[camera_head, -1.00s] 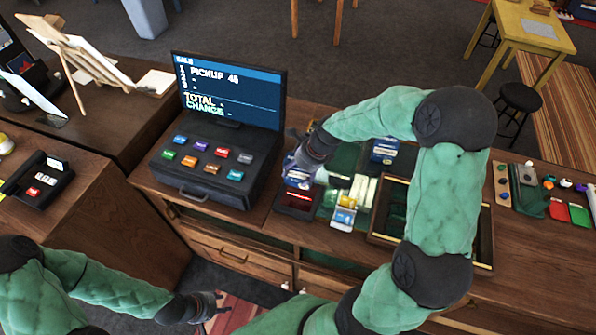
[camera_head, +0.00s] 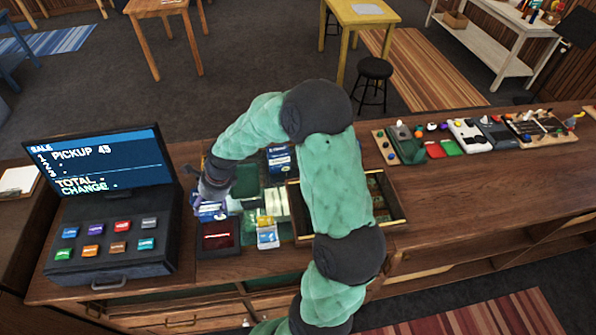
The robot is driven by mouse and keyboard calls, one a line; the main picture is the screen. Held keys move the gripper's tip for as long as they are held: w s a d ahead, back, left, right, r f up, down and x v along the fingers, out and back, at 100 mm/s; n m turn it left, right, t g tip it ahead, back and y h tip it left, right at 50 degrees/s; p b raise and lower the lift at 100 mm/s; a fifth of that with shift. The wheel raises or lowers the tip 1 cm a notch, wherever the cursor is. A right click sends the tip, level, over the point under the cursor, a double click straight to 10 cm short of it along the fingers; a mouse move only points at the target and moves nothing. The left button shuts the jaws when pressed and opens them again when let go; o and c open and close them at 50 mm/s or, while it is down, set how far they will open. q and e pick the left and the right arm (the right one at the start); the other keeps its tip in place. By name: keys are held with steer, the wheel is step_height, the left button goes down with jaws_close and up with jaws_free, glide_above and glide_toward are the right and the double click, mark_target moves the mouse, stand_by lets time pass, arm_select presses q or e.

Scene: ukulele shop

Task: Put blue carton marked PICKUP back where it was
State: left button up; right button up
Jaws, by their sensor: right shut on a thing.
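My right gripper (camera_head: 213,199) reaches down to the counter just right of the register and is shut on a blue and white carton (camera_head: 208,212), partly hidden under the fingers. The carton is close behind a dark red-lined tray (camera_head: 218,238); I cannot tell whether it touches the counter. Its label is too small to read. A second blue carton (camera_head: 281,160) stands farther back on the green mat, partly behind my right arm. My left gripper is out of view.
The register (camera_head: 110,235) with its screen (camera_head: 100,165) reading PICKUP 45 stands at left. Small yellow and blue-white packs (camera_head: 267,234) and pale strips (camera_head: 275,203) lie beside a wood-framed case (camera_head: 398,214). Small parts fill the right back; the counter's right front is clear.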

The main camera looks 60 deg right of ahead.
steer(key=s+d+m+h+b, duration=0.1)
steer(key=s+d+m+b, duration=0.2)
steer(key=s+d, duration=0.5)
steer(key=s+d+m+t+h+b, duration=0.1)
steer(key=s+d+m+b, duration=0.25)
steer(key=d, duration=0.85)
steer(key=s+d+m+h+b, duration=0.1)
steer(key=s+d+m+b, duration=0.15)
steer(key=s+d, duration=0.6)
steer(key=w+d+f, duration=0.2)
steer(key=d+f, duration=0.2)
steer(key=d, duration=0.1)
steer(key=w+d+f+b, duration=0.1)
steer(key=w+d+f, duration=0.2)
steer(key=d+f, duration=0.2)
steer(key=w+d+f, duration=0.3)
steer(key=d+f, duration=0.1)
steer(key=d, duration=0.1)
steer(key=shift+w+f, duration=0.1)
steer(key=shift+f, duration=0.25)
steer(key=shift+a, duration=0.1)
